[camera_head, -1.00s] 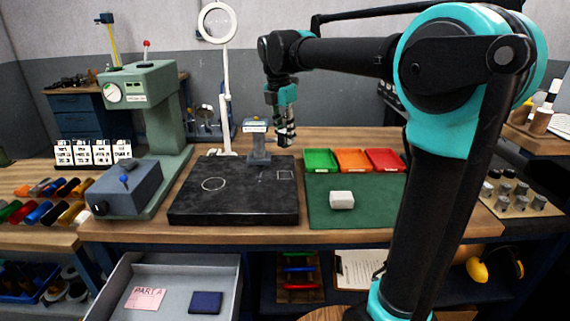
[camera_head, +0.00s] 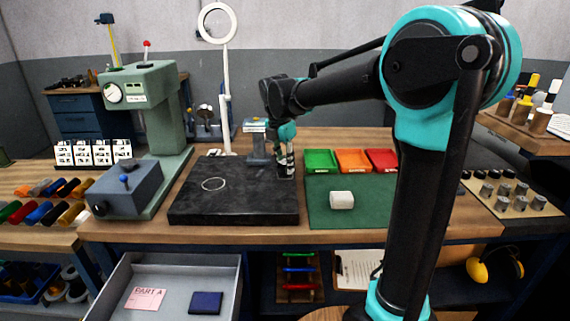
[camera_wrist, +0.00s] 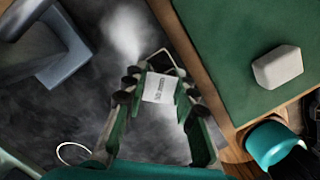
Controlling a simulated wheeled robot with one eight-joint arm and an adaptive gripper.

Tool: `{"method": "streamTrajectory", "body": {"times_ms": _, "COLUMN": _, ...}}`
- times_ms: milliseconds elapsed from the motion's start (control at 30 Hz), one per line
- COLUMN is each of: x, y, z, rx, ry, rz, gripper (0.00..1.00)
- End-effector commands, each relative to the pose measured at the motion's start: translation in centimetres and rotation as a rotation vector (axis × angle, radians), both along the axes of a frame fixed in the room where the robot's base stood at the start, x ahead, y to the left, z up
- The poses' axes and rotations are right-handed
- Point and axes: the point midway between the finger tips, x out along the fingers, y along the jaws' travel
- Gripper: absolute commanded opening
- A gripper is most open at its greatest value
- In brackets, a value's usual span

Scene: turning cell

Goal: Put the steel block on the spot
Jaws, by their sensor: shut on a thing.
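My gripper (camera_head: 286,174) is low over the back right part of the black plate (camera_head: 240,208). In the wrist view, its fingers (camera_wrist: 157,96) are shut on a small pale steel block (camera_wrist: 158,88) with dark lettering on its face. A thin light square outline (camera_wrist: 167,53) on the plate shows just beyond the block, which covers part of it. I cannot tell whether the block touches the plate. A drawn circle (camera_head: 214,184) lies on the plate's left part, and its edge shows in the wrist view (camera_wrist: 62,147).
A green mat (camera_head: 380,211) right of the plate bears a whitish block (camera_head: 342,200). Green, orange and red trays (camera_head: 352,160) stand behind it. A grey stand (camera_head: 259,150) rises behind the plate, close to my gripper. The plate's front is clear.

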Motion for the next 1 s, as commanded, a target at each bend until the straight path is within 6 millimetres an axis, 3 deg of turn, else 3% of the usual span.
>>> {"method": "streamTrajectory", "body": {"times_ms": 133, "x": 0.0, "y": 0.0, "z": -0.2, "rx": 0.000, "ry": 0.000, "rz": 0.000, "gripper": 0.00}}
{"method": "streamTrajectory", "body": {"times_ms": 167, "x": 0.0, "y": 0.0, "z": -0.2, "rx": 0.000, "ry": 0.000, "rz": 0.000, "gripper": 0.29}}
{"method": "streamTrajectory", "body": {"times_ms": 300, "x": 0.0, "y": 0.0, "z": -0.2, "rx": 0.000, "ry": 0.000, "rz": 0.000, "gripper": 0.47}}
{"method": "streamTrajectory", "body": {"times_ms": 667, "x": 0.0, "y": 0.0, "z": 0.1, "rx": 0.000, "ry": 0.000, "rz": 0.000, "gripper": 0.48}}
{"method": "streamTrajectory", "body": {"times_ms": 867, "x": -0.3, "y": 0.3, "z": 2.7, "rx": 0.000, "ry": 0.000, "rz": 0.001, "gripper": 0.48}}
{"method": "streamTrajectory", "body": {"times_ms": 1000, "x": -0.6, "y": 0.6, "z": 5.6, "rx": 0.000, "ry": 0.000, "rz": 0.001, "gripper": 0.48}}
